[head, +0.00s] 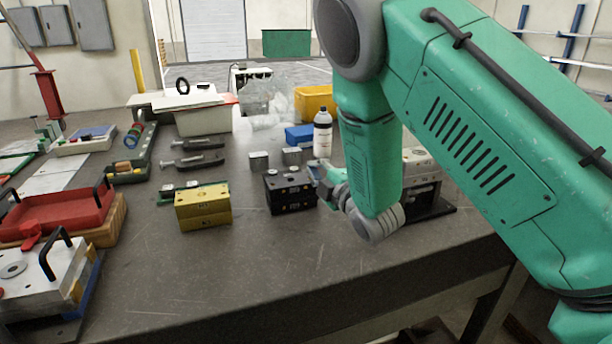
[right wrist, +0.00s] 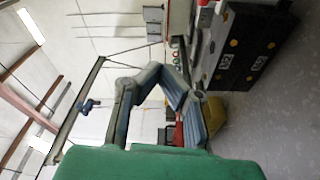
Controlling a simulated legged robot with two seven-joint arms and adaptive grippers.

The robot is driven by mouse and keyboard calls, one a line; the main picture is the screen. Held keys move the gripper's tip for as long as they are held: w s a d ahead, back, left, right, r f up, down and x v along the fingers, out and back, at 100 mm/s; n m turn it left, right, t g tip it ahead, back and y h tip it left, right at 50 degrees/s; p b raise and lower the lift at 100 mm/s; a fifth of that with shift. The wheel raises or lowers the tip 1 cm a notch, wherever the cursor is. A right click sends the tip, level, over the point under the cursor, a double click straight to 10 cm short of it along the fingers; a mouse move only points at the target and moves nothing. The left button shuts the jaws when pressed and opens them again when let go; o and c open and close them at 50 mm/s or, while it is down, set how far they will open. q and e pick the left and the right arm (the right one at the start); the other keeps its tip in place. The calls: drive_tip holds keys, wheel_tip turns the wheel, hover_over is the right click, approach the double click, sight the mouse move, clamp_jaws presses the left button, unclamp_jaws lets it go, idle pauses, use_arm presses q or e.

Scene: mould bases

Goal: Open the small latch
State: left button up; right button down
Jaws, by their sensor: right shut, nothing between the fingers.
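A black two-part mould base (head: 289,191) stands on the grey bench, left of my right gripper (head: 328,188). It also shows in the right wrist view (right wrist: 243,45), turned on its side, with orange dots and white markings on its face. My right gripper, seen in the right wrist view (right wrist: 163,78), is shut and empty; its blue-padded fingers meet beside the black block. I cannot tell whether it touches the block. A yellow two-part mould base (head: 203,208) stands further left. I cannot make out a small latch on either block. My left gripper is out of view.
A red tray (head: 60,215) and a white plate with black handles (head: 40,273) are at the left. A white bottle (head: 322,135) and small grey blocks (head: 259,161) stand behind the black base. The front middle of the bench is clear.

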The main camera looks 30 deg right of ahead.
sight(305, 179)
drive_tip(key=f+b, duration=0.1)
drive_tip(key=f, duration=0.1)
drive_tip(key=f+b, duration=0.2)
drive_tip(key=shift+w+d, duration=0.15)
drive_tip(key=shift+w, duration=0.05)
drive_tip(key=w, duration=1)
drive_tip(key=shift+w+d+r+p, duration=0.1)
drive_tip(key=shift+d+r+p, duration=0.15)
drive_tip(key=shift+p, duration=0.1)
drive_tip(key=shift+s+d+f, duration=0.2)
drive_tip(key=shift+s+d, duration=0.1)
drive_tip(key=shift+d, duration=0.3)
drive_tip(key=shift+s+d+f, duration=0.15)
drive_tip(key=shift+s+d, duration=0.15)
drive_tip(key=shift+d, duration=0.3)
drive_tip(key=shift+s+d+f, duration=0.15)
drive_tip(key=shift+s+d, duration=0.1)
drive_tip(key=shift+d, duration=0.4)
